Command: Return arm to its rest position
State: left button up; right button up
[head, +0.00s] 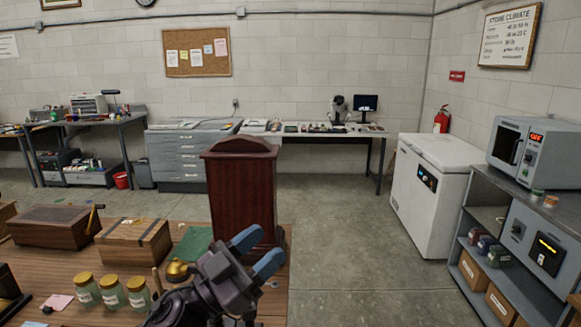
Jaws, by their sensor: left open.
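My left gripper (257,254) is in the lower middle of the head view, above the right part of the wooden table (72,257). Its two blue-tipped fingers are spread apart with nothing between them. Part of my left arm shows below it, at the bottom edge. The gripper is in front of a tall dark red wooden case (240,190) and hides its lower part. I cannot tell whether they touch. My right gripper is not in the picture.
Jars with yellow lids (112,292), a brass object (177,271) and a wooden box (134,242) stand left of the gripper. A green mat (193,243) lies behind. Open floor (345,235) lies right of the table, before a white freezer (427,190) and grey shelving (492,275).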

pick_arm(q)
jog(key=s+a+f+n+t+y, duration=0.1)
jog(key=s+a+f+n+y, duration=0.1)
jog(key=a+f+n+y, duration=0.7)
jog(key=s+a+f+n+t+y, duration=0.1)
jog(key=s+a+f+n+y, duration=0.2)
jog(key=a+f+n+y, duration=0.5)
jog(key=s+a+f+m+g+y, duration=0.1)
jog(key=s+a+f+g, duration=0.1)
jog(key=s+f+g, duration=0.35)
jog(key=s+a+f+m+g+y, duration=0.1)
jog(key=s+a+f+g, duration=0.15)
jog(key=s, duration=0.55)
jog(key=s+a+f+m+g+y, duration=0.1)
jog(key=s+a+f+g, duration=0.2)
jog(key=s, duration=0.4)
jog(key=w+d+f+m+t, duration=0.1)
jog(key=w+f+t, duration=0.6)
jog(key=f, duration=0.4)
jog(key=shift+w+d+f+t, duration=0.15)
jog(key=shift+d+f+t, duration=0.1)
jog(key=shift+t, duration=0.15)
